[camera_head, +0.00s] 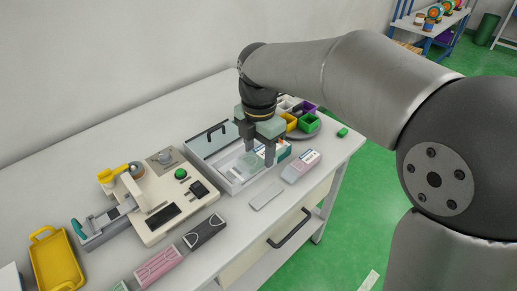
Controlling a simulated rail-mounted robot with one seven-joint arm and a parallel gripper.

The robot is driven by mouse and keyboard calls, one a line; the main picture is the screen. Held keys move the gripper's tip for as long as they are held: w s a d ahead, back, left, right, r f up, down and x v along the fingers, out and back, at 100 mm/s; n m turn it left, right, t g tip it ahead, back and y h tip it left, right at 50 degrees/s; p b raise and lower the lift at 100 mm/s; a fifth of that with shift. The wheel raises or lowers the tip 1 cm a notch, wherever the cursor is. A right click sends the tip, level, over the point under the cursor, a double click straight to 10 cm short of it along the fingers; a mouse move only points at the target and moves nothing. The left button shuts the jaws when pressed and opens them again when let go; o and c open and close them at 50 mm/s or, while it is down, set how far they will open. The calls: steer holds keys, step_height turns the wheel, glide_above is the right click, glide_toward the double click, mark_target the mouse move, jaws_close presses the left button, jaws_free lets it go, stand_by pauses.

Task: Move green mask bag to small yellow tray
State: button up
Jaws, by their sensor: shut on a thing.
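My gripper (259,156) points down over the clear-walled white bin (231,188) near the middle of the bench. It is shut on a pale green, see-through thing (249,161), which I take to be the green mask bag. The fingers and the bin's wall partly cover it. I cannot tell whether it touches the bin floor. The small yellow tray (55,262) with raised handles lies at the far left of the bench, well apart from my gripper. It looks empty.
A beige machine (161,197) with a green button stands between the bin and the yellow tray. Small coloured boxes (308,122) stand behind my gripper.

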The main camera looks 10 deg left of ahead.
step_height(320, 180, up, 2)
steer(key=shift+r+p, duration=0.1)
steer(key=shift+p, duration=0.6)
